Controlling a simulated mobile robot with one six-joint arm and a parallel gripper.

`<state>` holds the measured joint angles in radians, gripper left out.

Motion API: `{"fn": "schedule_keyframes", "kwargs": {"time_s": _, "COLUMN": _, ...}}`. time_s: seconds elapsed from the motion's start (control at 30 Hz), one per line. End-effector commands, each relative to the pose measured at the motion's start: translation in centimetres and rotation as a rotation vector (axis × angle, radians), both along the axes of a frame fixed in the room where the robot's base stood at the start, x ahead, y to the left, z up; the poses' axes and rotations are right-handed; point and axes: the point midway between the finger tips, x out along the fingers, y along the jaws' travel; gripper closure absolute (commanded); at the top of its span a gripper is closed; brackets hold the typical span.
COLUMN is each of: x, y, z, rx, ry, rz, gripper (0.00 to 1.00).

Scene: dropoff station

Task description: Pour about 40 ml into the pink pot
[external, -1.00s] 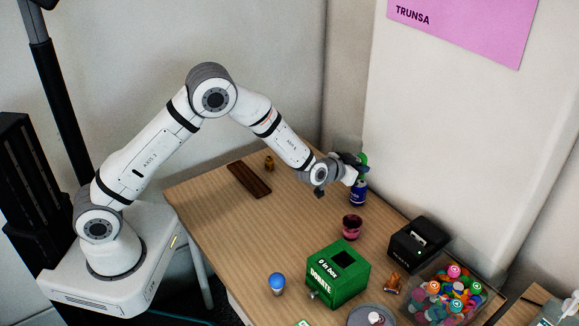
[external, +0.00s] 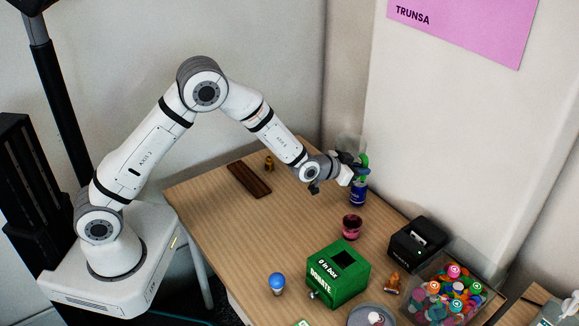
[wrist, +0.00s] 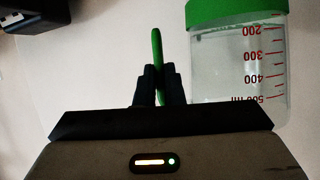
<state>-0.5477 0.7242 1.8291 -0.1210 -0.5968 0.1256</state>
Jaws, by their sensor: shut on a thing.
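My gripper (external: 356,172) is at the far right part of the table, above and beside a blue can. In the wrist view its fingers (wrist: 158,84) are shut on the upright green handle (wrist: 157,55) of a clear measuring jug (wrist: 237,62). The jug has a green band (wrist: 236,9) and red marks up to 500 ml. Its liquid level cannot be told. In the external view the jug shows only faintly, with green parts (external: 364,160) by the gripper. The pink pot (external: 351,232) stands on the table in front of the gripper, apart from it, with a dark inside.
The blue can (external: 359,194) stands just below the gripper. A green donate box (external: 338,278), a black device (external: 417,243) and a clear bin of coloured discs (external: 452,292) stand nearer. A brown board (external: 249,180) lies left; the table's middle is clear.

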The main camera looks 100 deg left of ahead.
Motion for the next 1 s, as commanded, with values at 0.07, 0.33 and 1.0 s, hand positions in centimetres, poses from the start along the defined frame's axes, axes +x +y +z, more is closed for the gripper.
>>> {"fn": "schedule_keyframes", "kwargs": {"time_s": 0.07, "x": -0.1, "y": -0.9, "z": 0.5, "rx": 0.003, "ry": -0.001, "rz": -0.056, "gripper": 1.0}}
{"fn": "schedule_keyframes", "kwargs": {"time_s": 0.33, "x": -0.5, "y": -4.9, "z": 1.3, "rx": 0.004, "ry": 0.001, "rz": -0.257, "gripper": 1.0}}
{"fn": "schedule_keyframes", "kwargs": {"time_s": 1.0, "x": -8.0, "y": -21.6, "z": 0.6, "rx": 0.008, "ry": 0.004, "rz": -0.956, "gripper": 1.0}}
